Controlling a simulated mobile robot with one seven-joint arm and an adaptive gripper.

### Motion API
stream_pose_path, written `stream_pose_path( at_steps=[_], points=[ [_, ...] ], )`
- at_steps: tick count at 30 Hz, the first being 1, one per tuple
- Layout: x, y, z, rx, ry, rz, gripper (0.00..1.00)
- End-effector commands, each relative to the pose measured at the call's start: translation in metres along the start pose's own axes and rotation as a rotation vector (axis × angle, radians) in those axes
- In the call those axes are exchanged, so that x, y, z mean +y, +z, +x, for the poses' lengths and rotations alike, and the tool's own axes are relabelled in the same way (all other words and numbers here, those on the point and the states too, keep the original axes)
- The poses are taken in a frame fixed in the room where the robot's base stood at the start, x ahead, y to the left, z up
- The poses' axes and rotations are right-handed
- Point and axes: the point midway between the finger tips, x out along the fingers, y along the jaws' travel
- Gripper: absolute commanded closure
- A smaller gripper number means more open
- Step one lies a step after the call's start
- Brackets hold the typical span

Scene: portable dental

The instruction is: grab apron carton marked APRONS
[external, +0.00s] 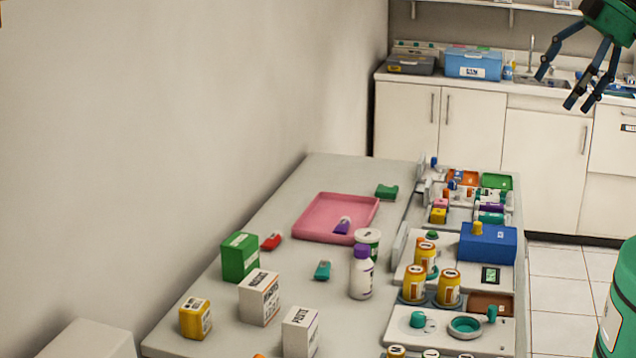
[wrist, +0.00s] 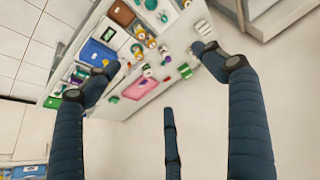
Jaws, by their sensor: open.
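Two white cartons with dark print stand at the near part of the grey table in the external view: a left carton (external: 259,299) and a right carton (external: 300,333). The print is too small to read surely, so I cannot tell which, if either, is marked APRONS. My gripper (external: 566,88) is at the upper right, open and empty, high up and well away from both cartons. In the wrist view, my gripper (wrist: 155,75) shows its fingers spread wide, with the table far beyond them and nothing between them.
A green box (external: 240,258), a yellow box (external: 195,319) and a white bottle with a purple cap (external: 361,275) stand near the cartons. A pink tray (external: 318,207) lies behind. Trays with yellow jars and a blue box (external: 488,243) crowd the right side. A counter (external: 410,78) stands behind.

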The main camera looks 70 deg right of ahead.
Motion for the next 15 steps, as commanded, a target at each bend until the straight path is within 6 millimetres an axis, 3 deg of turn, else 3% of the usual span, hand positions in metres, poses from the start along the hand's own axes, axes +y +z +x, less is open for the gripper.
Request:
stream_pose_path(
  at_steps=[8,15],
  points=[
    [0.001,-0.013,0.001,-0.003,0.001,0.002,0.17],
    [0.003,-0.057,0.008,-0.012,0.005,0.009,0.17]
  ],
)
